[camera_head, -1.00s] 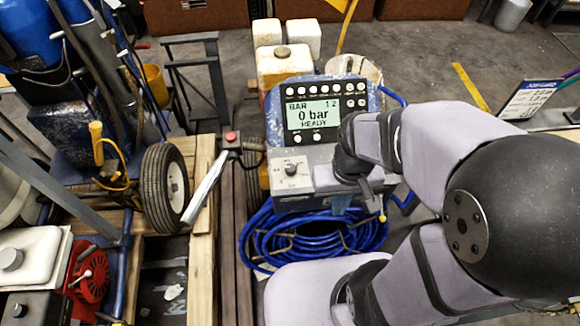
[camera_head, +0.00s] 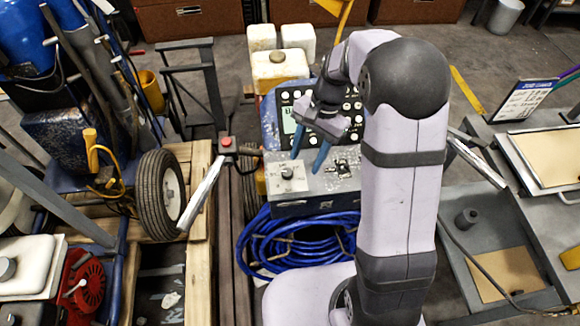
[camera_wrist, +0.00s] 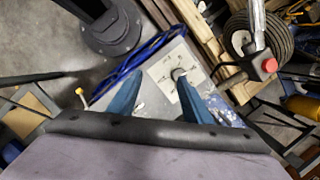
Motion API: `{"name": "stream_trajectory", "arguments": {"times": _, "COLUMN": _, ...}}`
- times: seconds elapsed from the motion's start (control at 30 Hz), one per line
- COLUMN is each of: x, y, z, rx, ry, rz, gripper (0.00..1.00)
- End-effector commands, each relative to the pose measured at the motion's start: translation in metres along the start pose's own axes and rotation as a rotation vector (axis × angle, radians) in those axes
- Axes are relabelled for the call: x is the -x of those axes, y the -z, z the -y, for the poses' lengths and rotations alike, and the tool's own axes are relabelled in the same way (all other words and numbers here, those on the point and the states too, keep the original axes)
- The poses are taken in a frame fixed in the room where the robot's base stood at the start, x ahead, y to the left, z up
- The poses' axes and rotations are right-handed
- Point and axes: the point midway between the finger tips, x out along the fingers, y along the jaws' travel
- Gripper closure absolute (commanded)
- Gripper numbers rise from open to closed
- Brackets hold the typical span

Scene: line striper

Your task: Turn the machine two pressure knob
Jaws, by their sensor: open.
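The pressure knob (camera_head: 287,173) is a small dark knob on a pale square dial plate on the front panel of the blue-grey machine (camera_head: 310,205). My gripper (camera_head: 306,163) is open, with two blue fingers pointing down over the panel, to the right of the knob. In the wrist view its fingers (camera_wrist: 155,90) stand apart with nothing held.
A lever with a red button (camera_head: 227,143) stands left of the panel. A metal toggle-like fitting (camera_head: 342,168) sits on the panel right of the knob. A coiled blue hose (camera_head: 295,240) hangs below. A wheel (camera_head: 160,190) and wooden pallet lie to the left.

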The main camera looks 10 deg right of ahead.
Motion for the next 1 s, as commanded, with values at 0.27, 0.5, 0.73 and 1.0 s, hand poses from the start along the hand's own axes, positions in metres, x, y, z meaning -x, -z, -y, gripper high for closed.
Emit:
{"name": "stream_trajectory", "arguments": {"times": 0.27, "x": -0.018, "y": 0.028, "z": 0.038, "rx": -0.229, "ry": 0.029, "rz": 0.096, "gripper": 0.55}}
{"name": "stream_trajectory", "arguments": {"times": 0.5, "x": -0.020, "y": 0.031, "z": 0.045, "rx": -0.267, "ry": 0.034, "rz": 0.112, "gripper": 0.55}}
{"name": "stream_trajectory", "arguments": {"times": 0.73, "x": -0.033, "y": 0.029, "z": 0.045, "rx": -0.264, "ry": 0.032, "rz": 0.113, "gripper": 0.55}}
{"name": "stream_trajectory", "arguments": {"times": 1.0, "x": -0.067, "y": 0.025, "z": 0.046, "rx": -0.264, "ry": 0.031, "rz": 0.113, "gripper": 0.55}}
